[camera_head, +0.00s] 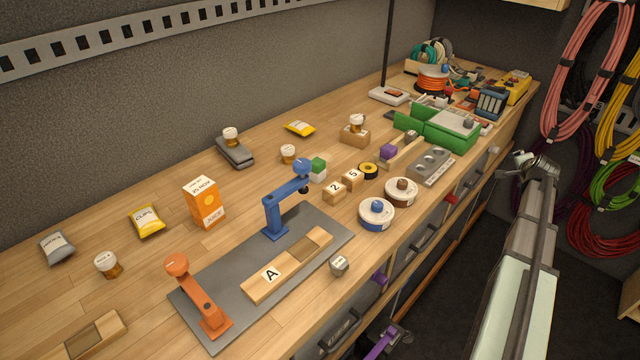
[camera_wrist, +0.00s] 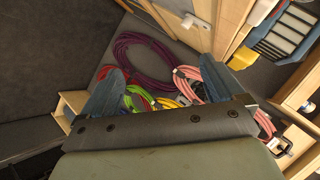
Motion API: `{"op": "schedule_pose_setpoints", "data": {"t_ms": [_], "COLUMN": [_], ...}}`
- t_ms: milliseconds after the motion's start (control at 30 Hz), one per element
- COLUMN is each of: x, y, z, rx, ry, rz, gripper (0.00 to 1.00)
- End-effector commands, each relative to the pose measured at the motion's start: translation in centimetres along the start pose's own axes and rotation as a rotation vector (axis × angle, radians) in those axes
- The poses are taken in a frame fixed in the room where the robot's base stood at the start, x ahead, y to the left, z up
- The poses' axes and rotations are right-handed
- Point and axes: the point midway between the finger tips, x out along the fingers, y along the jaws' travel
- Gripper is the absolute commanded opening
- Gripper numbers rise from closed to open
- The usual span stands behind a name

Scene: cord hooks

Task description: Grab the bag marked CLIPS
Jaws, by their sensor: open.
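The bag marked CLIPS (camera_head: 147,221) is a small yellow bag with a white label. It lies on the wooden bench at the left in the head view, left of an orange-and-white carton. In the wrist view my gripper (camera_wrist: 160,88) shows two blue fingers spread wide with nothing between them. Coils of cord lie beyond them. My arm reaches along the right side of the head view, off the bench and far from the bag. The bag is not in the wrist view.
A grey bag (camera_head: 57,247) and an amber jar (camera_head: 108,265) are near the CLIPS bag. The carton (camera_head: 204,203) stands close on its right. Another yellow bag (camera_head: 299,128) lies farther back. Blue (camera_head: 285,205) and orange (camera_head: 199,300) clamp-like posts stand on a grey plate (camera_head: 335,232).

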Motion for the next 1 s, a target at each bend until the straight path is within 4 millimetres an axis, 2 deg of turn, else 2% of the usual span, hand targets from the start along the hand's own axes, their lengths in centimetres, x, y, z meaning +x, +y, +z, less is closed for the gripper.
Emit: {"op": "schedule_pose_setpoints", "data": {"t_ms": [33,100,233,367,467,533,667,800,1000], "x": [-0.5,-1.4,-3.2,-4.8,-6.1,-6.9,-7.7,-8.4,-9.8], "y": [-1.8,-3.9,-7.7,-11.7,-15.5,-18.7,-23.2,-27.3,-31.8], "z": [-2.0,-3.9,-6.6,-7.7,-7.1,-5.2,-0.3,6.2,16.1], "rx": [0.044,0.111,0.222,0.319,0.385,0.422,0.433,0.380,0.223], "ry": [0.012,0.021,0.028,0.015,-0.017,-0.060,-0.144,-0.236,-0.356], "rz": [-0.010,-0.022,-0.044,-0.066,-0.084,-0.093,-0.093,-0.078,-0.046], "gripper": [0.95,0.95,0.95,0.95,0.95,0.95,0.95,0.95,0.95]}}
